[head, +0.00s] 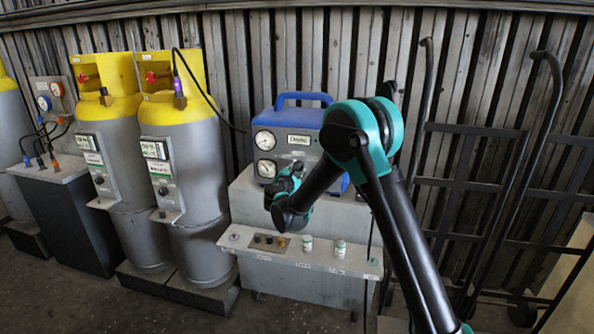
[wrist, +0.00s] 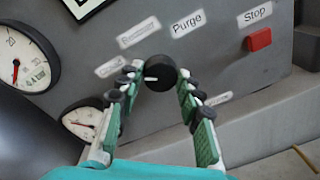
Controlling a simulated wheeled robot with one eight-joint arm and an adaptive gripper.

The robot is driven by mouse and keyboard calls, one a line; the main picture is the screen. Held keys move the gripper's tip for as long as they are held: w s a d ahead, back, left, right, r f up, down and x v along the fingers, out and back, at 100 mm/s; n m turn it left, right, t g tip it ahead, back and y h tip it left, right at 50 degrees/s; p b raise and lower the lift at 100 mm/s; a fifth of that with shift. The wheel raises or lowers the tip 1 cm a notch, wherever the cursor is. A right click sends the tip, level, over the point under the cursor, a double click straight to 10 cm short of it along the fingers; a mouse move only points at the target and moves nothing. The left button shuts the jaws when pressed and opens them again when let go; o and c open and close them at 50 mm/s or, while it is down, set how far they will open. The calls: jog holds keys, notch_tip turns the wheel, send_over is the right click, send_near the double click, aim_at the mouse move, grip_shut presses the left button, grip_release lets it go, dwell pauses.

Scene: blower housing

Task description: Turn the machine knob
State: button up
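The machine is a blue and grey unit (head: 263,118) with a handle, standing on a grey bench against the back wall. Its grey front panel (wrist: 232,65) fills much of the wrist view. The round black knob (wrist: 160,72), with a white pointer mark to the left, sits between my gripper's fingertips (wrist: 163,77). The gripper is open, with one green-padded finger on each side of the knob. A small gap shows on both sides; contact cannot be made out. In the head view my arm hides the knob and most of the gripper.
A red stop button (wrist: 259,39) sits right of the knob. Two dial gauges (wrist: 24,58) are at the left of the panel. Grey cylinders with yellow tops (head: 185,150) stand left of the machine. A black hand truck (head: 470,160) stands at right.

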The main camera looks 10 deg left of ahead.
jog(key=o, duration=0.4)
jog(key=s, duration=1.2)
jog(key=shift+a+r, duration=0.3)
jog(key=shift+a, duration=0.1)
